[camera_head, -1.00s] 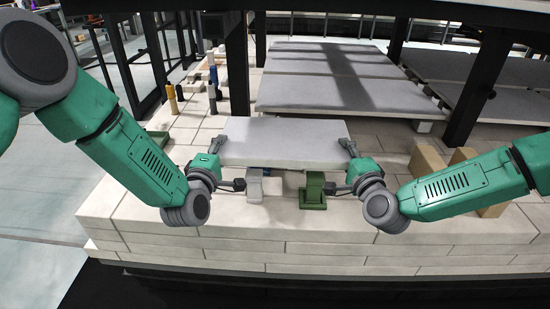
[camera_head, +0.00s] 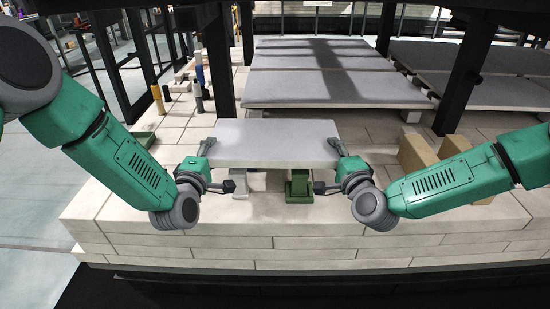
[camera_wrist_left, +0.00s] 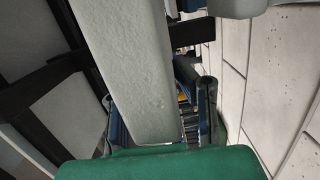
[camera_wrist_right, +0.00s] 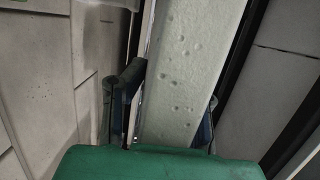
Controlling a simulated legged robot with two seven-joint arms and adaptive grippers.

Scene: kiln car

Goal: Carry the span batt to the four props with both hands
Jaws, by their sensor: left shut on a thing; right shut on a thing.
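The span batt (camera_head: 275,143) is a pale grey slab held level by both hands above the front of the brick deck. My left gripper (camera_head: 208,146) is shut on its left end; the slab (camera_wrist_left: 128,60) lies between the fingers in the left wrist view. My right gripper (camera_head: 337,147) is shut on its right end, and the right wrist view shows the pitted slab (camera_wrist_right: 185,75) between the fingers. A green prop-like block (camera_head: 299,188) and a grey one (camera_head: 241,184) stand below the front edge. The slab hides what is behind them, so I cannot count the props.
Large grey slabs (camera_head: 320,89) lie behind on the deck, with dark posts (camera_head: 217,70) on either side. Tan blocks (camera_head: 417,153) stand at right. Small yellow (camera_head: 158,99) and blue (camera_head: 200,74) upright pieces stand at left. The pale brick deck (camera_head: 125,207) is bare at front left.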

